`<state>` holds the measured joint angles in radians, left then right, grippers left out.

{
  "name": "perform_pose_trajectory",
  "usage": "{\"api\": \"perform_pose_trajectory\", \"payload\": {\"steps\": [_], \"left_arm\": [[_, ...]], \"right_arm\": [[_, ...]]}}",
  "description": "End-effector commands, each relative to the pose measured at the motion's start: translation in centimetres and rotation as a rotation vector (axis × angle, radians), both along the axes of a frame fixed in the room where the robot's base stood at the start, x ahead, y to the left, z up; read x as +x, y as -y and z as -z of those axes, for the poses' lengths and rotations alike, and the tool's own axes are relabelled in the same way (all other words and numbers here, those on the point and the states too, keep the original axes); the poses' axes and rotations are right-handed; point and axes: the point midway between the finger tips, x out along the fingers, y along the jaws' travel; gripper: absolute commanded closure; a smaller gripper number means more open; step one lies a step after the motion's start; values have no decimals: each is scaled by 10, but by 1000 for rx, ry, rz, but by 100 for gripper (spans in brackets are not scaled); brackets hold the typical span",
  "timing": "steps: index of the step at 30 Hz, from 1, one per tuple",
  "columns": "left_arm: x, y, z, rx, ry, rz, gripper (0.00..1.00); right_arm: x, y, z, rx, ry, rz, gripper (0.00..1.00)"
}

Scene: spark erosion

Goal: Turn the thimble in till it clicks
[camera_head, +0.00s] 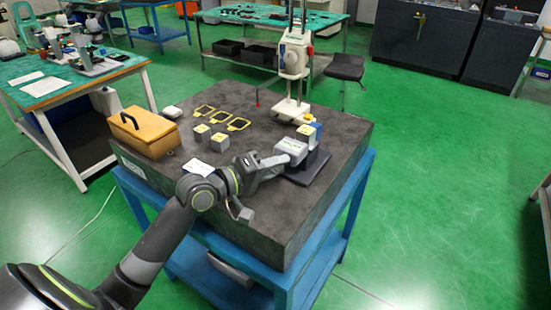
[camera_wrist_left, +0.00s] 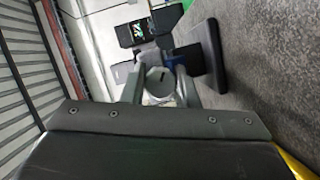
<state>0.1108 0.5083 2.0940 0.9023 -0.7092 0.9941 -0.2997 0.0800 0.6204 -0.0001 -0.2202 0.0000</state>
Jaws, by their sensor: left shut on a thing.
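The thimble (camera_head: 273,160) is a light grey cylinder on the left side of a grey-white measuring device (camera_head: 292,147), which stands on a dark base plate (camera_head: 312,171) near the right edge of the stone table. My left gripper (camera_head: 268,168) reaches it from the left and is shut on it. In the left wrist view the round end of the thimble (camera_wrist_left: 160,82), with a dark mark on it, sits between the two fingers of the left gripper (camera_wrist_left: 158,88). The fingers hide part of its sides. My right gripper is in neither view.
The dark stone table (camera_head: 340,135) carries a wooden box (camera_head: 143,132) with a black handle, several small metal blocks and yellow frames (camera_head: 238,124). A white height stand (camera_head: 294,60) rises behind the device.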

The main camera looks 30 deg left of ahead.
Motion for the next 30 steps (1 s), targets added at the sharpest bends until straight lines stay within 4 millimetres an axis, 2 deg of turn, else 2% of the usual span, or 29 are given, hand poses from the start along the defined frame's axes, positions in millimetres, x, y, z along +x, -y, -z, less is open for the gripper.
{"api": "perform_pose_trajectory", "payload": {"steps": [1,12,30], "left_arm": [[0,0,-3,45,0,0,96],[-1,1,-3,390,49,1,96],[-1,1,-1,952,126,2,96]], "right_arm": [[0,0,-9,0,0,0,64],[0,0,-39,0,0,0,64],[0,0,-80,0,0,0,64]]}}
